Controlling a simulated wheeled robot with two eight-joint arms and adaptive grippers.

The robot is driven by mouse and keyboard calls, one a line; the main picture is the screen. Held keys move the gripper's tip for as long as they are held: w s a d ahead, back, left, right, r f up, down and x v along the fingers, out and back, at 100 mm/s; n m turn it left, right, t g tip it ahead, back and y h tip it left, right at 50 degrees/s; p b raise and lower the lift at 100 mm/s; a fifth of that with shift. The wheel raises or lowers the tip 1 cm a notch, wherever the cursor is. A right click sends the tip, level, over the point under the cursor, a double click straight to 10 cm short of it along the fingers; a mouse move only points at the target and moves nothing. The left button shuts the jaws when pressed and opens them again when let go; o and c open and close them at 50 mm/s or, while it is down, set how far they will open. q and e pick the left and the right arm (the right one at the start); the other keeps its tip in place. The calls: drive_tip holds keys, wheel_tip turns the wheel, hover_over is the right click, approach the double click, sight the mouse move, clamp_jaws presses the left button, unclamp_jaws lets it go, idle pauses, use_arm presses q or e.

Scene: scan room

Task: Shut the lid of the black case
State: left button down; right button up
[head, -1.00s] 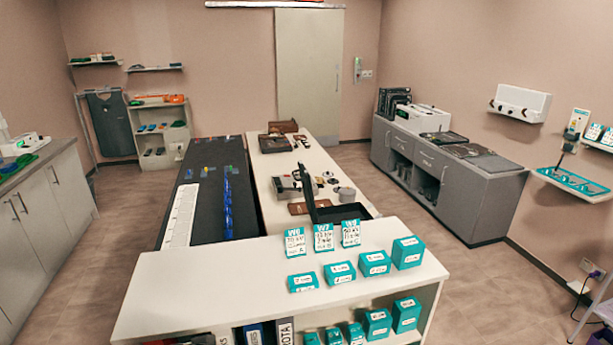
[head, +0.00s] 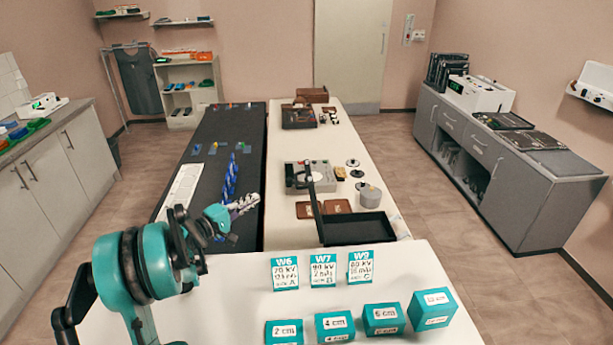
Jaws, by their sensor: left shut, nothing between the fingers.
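The black case (head: 358,228) lies on the far white table, just behind the near white counter. Its lid (head: 316,212) stands up, open, along the left side of the base and is seen nearly edge-on. My left arm comes in from the left over the near counter. My left gripper (head: 256,198) is shut and empty, and in the picture it lies over the dark table, left of the lid and apart from it. My right gripper is not in view.
Blue upright pieces (head: 230,180) stand near my left gripper.

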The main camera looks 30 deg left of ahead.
use_arm(q)
drive_tip(key=d+b+x, duration=0.2)
drive_tip(key=x, duration=1.1)
drive_tip(key=shift+s, duration=0.3)
drive_tip(key=shift+d+r, duration=0.1)
drive_tip(key=shift+r, duration=0.05)
